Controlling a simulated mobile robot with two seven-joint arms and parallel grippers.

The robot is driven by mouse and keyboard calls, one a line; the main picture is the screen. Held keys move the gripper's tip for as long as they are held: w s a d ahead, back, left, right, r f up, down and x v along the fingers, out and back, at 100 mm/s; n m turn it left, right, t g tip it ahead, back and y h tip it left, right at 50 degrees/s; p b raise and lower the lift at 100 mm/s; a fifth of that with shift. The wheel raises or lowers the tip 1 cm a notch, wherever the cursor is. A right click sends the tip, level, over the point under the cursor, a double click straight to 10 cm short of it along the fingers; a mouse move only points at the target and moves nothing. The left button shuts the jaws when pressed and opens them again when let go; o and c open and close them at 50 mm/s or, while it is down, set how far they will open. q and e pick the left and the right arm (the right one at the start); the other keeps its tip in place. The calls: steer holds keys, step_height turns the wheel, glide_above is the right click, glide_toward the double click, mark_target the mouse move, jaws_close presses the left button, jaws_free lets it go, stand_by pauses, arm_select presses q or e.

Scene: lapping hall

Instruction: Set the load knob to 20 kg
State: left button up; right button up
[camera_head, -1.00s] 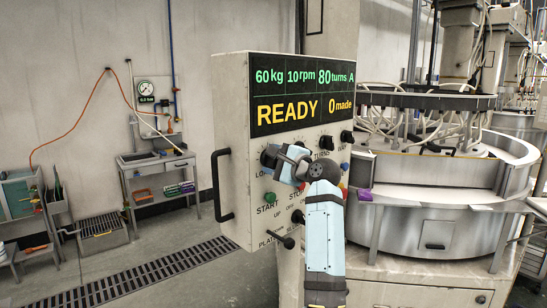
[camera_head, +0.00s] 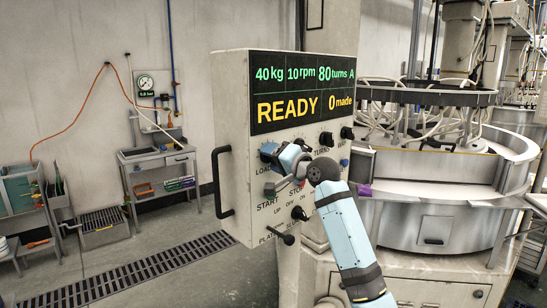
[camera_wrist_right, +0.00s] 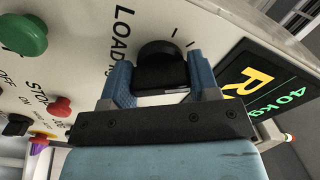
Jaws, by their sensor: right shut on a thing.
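The load knob (camera_head: 268,150) is a black knob at the upper left of the panel's controls, under the display, partly hidden by my gripper in the head view. In the right wrist view the dark load knob (camera_wrist_right: 158,52) sits between two blue fingers, beside the letters LOAD. My right gripper (camera_head: 279,157) is shut on it; it also shows in the right wrist view (camera_wrist_right: 160,78). The display (camera_head: 303,92) reads 40 kg, 10 rpm, 80 turns, READY and 0 made. My left gripper is not in view.
Other black knobs (camera_head: 326,139) sit to the right of the load knob. A green button (camera_wrist_right: 24,32) and a red button (camera_wrist_right: 60,107) are close by in the wrist view. A black handle (camera_head: 223,183) sticks out from the box's left side. The lapping machine (camera_head: 440,220) stands at right.

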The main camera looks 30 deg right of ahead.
steer(key=n, duration=0.5)
steer(key=shift+d+f+n, duration=0.1)
steer(key=shift+n, duration=0.2)
steer(key=n+p, duration=0.1)
steer(key=n, duration=0.4)
steer(key=shift+n+p, duration=0.3)
steer(key=shift+n, duration=0.1)
steer(key=o, duration=0.9)
steer(key=shift+s+d+b, duration=0.4)
steer(key=shift+s+b, duration=0.2)
steer(key=shift+s, duration=1.65)
steer(key=shift+s+d+b, duration=0.4)
steer(key=shift+s+b, duration=0.25)
steer(key=shift+s, duration=1.65)
steer(key=shift+s+d+b, duration=0.4)
steer(key=shift+s+b, duration=0.2)
steer(key=shift+s, duration=1.65)
